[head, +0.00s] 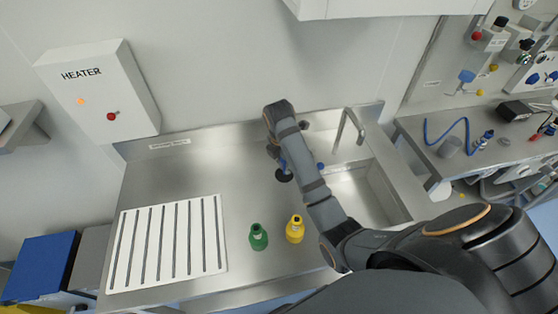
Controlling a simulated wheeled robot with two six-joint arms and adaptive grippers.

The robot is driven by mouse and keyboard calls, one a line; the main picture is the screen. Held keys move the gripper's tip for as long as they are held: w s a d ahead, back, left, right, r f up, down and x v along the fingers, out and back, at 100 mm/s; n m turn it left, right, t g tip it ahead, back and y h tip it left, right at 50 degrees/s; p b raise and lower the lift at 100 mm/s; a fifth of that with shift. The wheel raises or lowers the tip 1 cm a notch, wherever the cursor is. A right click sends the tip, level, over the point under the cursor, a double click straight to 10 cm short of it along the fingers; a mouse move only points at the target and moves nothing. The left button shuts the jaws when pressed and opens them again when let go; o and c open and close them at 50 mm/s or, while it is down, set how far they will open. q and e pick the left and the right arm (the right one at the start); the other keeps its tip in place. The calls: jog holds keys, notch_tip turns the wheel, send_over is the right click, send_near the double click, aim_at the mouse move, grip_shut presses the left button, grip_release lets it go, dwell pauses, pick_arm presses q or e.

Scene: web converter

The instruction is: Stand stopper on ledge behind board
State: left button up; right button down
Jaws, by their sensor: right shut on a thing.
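A white slatted board (170,243) lies on the left of the steel worktop. The labelled ledge (170,144) runs along the wall behind it and looks bare. My right arm reaches over the worktop beside the sink. My right gripper (281,160) points down near the back of the worktop, right of the board, and is mostly hidden by my own arm. It is shut on a small dark piece, seemingly the stopper (284,176); I cannot tell whether this touches the worktop. My left gripper is not in view.
A green bottle (258,238) and a yellow bottle (295,230) stand on the worktop's front part. The sink (365,195) and its tap (347,125) are at the right. A heater box (100,90) hangs above the ledge. The worktop between board and ledge is clear.

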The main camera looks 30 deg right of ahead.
jog(key=w+d+f+b, duration=0.1)
jog(key=w+f, duration=0.2)
jog(key=w+d+f+b, duration=0.1)
jog(key=w+d+f, duration=0.1)
jog(key=w+f, duration=0.1)
jog(key=w+d+f+b, duration=0.1)
jog(key=w+d+f, duration=0.1)
jog(key=w, duration=0.3)
jog(key=shift+w+f, duration=0.15)
jog(key=shift+f, duration=0.5)
notch_tip(320, 180, down, 3)
jog(key=shift+r, duration=0.15)
jog(key=shift+f, duration=0.2)
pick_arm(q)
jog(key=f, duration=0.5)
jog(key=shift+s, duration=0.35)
pick_arm(e)
jog(key=shift+f, duration=0.1)
